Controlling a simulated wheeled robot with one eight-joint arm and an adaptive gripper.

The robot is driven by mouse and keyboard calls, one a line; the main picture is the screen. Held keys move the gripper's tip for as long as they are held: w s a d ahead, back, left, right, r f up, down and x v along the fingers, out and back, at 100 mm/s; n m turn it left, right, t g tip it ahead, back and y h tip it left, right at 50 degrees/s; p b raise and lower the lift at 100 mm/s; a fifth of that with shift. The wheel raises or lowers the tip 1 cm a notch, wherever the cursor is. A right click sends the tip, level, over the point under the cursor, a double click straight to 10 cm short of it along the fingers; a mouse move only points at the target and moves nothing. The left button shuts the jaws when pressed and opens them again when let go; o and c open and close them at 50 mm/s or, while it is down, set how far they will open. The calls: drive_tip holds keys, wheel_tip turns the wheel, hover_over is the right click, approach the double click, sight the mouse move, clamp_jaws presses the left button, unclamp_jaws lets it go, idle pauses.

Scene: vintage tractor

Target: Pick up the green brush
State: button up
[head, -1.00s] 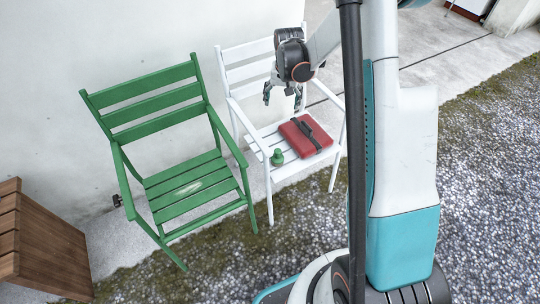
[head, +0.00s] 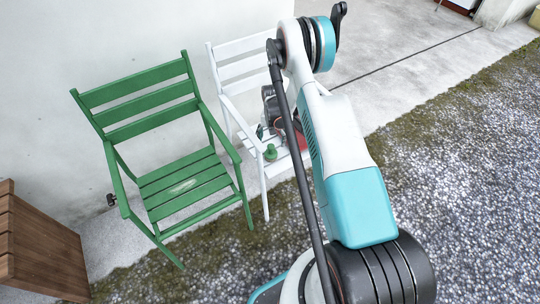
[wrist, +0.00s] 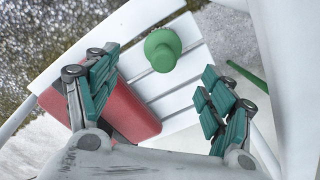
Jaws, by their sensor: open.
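The green brush (head: 270,152), a small round-topped piece, stands on the slatted seat of the white chair (head: 228,48). In the wrist view the brush (wrist: 162,50) shows from above, between and just beyond my fingertips. My gripper (wrist: 158,72) is open and empty, with teal pads on either side and clear of the brush. In the head view my gripper (head: 266,131) is low over the white chair's seat, partly hidden by my own arm.
A red case (wrist: 130,112) lies on the seat beside the brush, under my left finger in the wrist view. A green chair (head: 185,187) stands left of the white one, near the wall. A wooden piece (head: 45,245) is at lower left. Gravel lies right.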

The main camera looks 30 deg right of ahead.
sight(272, 146)
wheel_tip(272, 146, down, 6)
drive_tip(key=shift+b, duration=0.8)
drive_tip(key=shift+w+a+f+b, duration=0.15)
drive_tip(key=shift+f+b, duration=0.6)
drive_tip(key=shift+f, duration=0.6)
drive_tip(key=shift+w+f+b, duration=0.15)
drive_tip(key=shift+f+b, duration=0.55)
drive_tip(key=shift+f, duration=0.6)
drive_tip(key=shift+r, duration=0.1)
drive_tip(key=shift+c, duration=0.2)
drive_tip(key=c, duration=1.3)
drive_tip(key=shift+o, duration=0.2)
drive_tip(key=shift+r, duration=0.1)
wheel_tip(272, 146, up, 20)
drive_tip(key=p, duration=0.6)
drive_tip(key=shift+p, duration=0.4)
